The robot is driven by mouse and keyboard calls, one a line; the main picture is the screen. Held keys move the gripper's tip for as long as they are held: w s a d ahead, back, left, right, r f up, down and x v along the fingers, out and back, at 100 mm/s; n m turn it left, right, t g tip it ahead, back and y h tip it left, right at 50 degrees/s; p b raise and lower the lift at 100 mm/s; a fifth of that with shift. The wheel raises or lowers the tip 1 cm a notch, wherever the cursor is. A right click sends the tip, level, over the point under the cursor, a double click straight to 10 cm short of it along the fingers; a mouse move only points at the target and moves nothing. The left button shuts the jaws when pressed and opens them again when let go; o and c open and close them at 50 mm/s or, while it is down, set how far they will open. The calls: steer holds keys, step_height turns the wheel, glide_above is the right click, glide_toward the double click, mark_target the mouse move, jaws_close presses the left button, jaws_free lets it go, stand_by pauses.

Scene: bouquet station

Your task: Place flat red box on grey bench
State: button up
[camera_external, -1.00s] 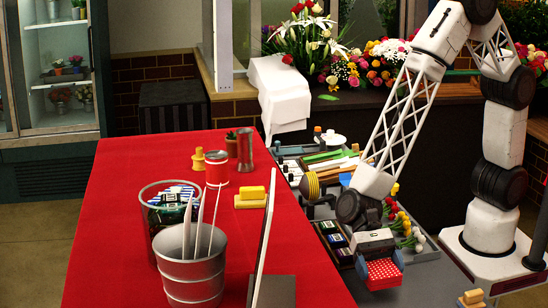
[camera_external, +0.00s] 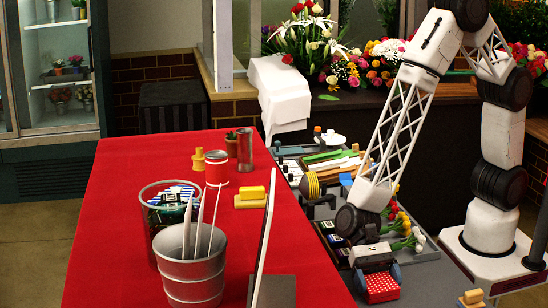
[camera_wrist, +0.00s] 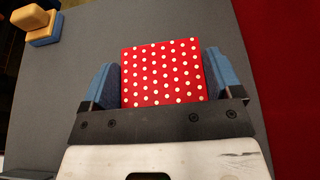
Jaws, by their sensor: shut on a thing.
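The flat red box (camera_external: 381,287) with white dots is between the fingers of my gripper (camera_external: 377,280), low over the front part of the grey bench (camera_external: 425,285). In the wrist view the red box (camera_wrist: 163,72) fills the space between the two blue finger pads of my gripper (camera_wrist: 163,85), which is shut on it. The grey bench (camera_wrist: 75,85) lies beneath it in that view. I cannot tell whether the box touches the bench surface.
A yellow and blue block (camera_wrist: 36,25) sits on the bench at the upper left of the wrist view. The red-covered table (camera_external: 125,225) adjoins the bench, with a metal bucket (camera_external: 193,275). Dark boxes (camera_external: 333,238) and tulips (camera_external: 408,238) lie behind my gripper.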

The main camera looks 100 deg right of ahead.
steer(key=shift+f, duration=0.2)
steer(key=o, duration=0.8)
steer(key=shift+r, duration=0.25)
steer(key=shift+v, duration=6)
steer(key=shift+f, duration=0.1)
